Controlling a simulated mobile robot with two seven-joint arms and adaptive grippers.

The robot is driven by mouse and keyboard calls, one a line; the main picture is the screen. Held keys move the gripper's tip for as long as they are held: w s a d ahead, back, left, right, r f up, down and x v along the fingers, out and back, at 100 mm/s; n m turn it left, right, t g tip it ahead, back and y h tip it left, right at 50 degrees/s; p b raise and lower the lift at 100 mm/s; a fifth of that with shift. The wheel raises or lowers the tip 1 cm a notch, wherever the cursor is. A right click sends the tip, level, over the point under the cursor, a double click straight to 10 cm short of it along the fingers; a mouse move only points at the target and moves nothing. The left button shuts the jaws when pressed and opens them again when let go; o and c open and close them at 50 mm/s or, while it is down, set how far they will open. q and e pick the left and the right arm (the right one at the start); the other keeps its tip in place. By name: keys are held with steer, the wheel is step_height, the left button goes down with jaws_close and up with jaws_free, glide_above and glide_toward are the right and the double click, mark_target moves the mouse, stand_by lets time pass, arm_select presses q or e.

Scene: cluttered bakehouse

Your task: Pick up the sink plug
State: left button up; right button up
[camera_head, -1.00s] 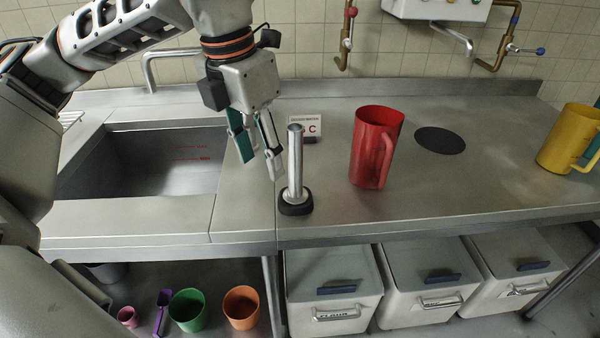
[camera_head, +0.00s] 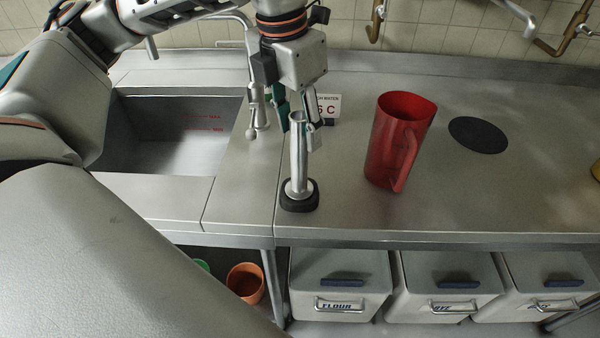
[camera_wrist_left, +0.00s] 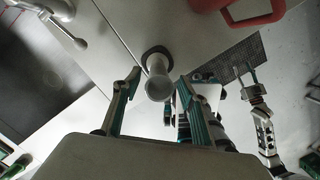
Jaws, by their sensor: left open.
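The sink plug (camera_head: 298,165) is an upright steel tube with a black rubber foot, standing on the counter right of the sink. In the left wrist view its round top (camera_wrist_left: 159,86) shows between and beyond the two fingers. My left gripper (camera_head: 298,130) is open above and around the upper part of the tube, fingers pointing down. A finger appears on either side of the tube; I cannot tell whether they touch it. My right arm seems to show at the right of the left wrist view, its gripper (camera_wrist_left: 248,86) small and unclear.
A red jug (camera_head: 392,145) stands close right of the plug. A small sign (camera_head: 328,108) is behind it, and a tap (camera_head: 257,115) stands beside the sink basin (camera_head: 165,150). A black disc (camera_head: 478,135) lies farther right. Lidded bins (camera_head: 340,285) are under the counter.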

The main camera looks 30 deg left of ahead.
mark_target(299, 160)
arm_select(q)
steer(key=shift+w+f, duration=0.3)
steer(key=shift+f, duration=0.65)
steer(key=shift+w+f, duration=0.25)
steer(key=shift+f, duration=0.65)
jaws_close()
steer(key=shift+r, duration=0.15)
